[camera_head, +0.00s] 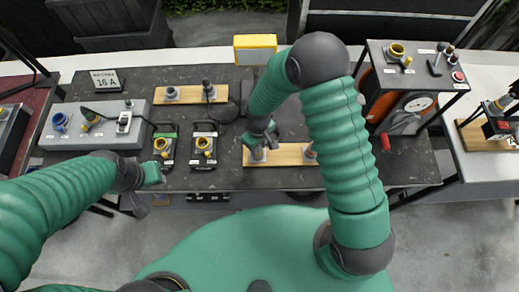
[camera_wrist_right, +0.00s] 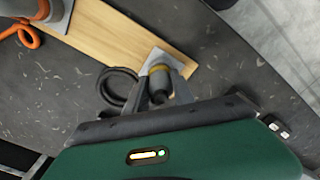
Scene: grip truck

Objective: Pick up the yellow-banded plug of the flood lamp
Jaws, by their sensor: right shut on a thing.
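The yellow-banded plug (camera_wrist_right: 159,88) shows in the right wrist view as a dark body with a yellow ring, at a grey square plate on the end of a wooden board (camera_wrist_right: 110,32). My right gripper (camera_wrist_right: 160,98) is shut on its dark body, one finger on each side. In the head view my right gripper (camera_head: 261,142) is over the left end of the wooden board (camera_head: 285,155) and mostly hides the plug. A dark cable (camera_wrist_right: 117,88) curls beside the plug. My left gripper (camera_head: 138,200) is at the table's front edge; its finger opening is unclear.
Two black units with yellow rings (camera_head: 204,147) stand left of my right gripper. A second board (camera_head: 185,96) with two fittings lies behind. A grey panel (camera_head: 95,125) is at left, a raised shelf (camera_head: 415,62) at right. Another grey-based fitting (camera_head: 310,152) is on the front board.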

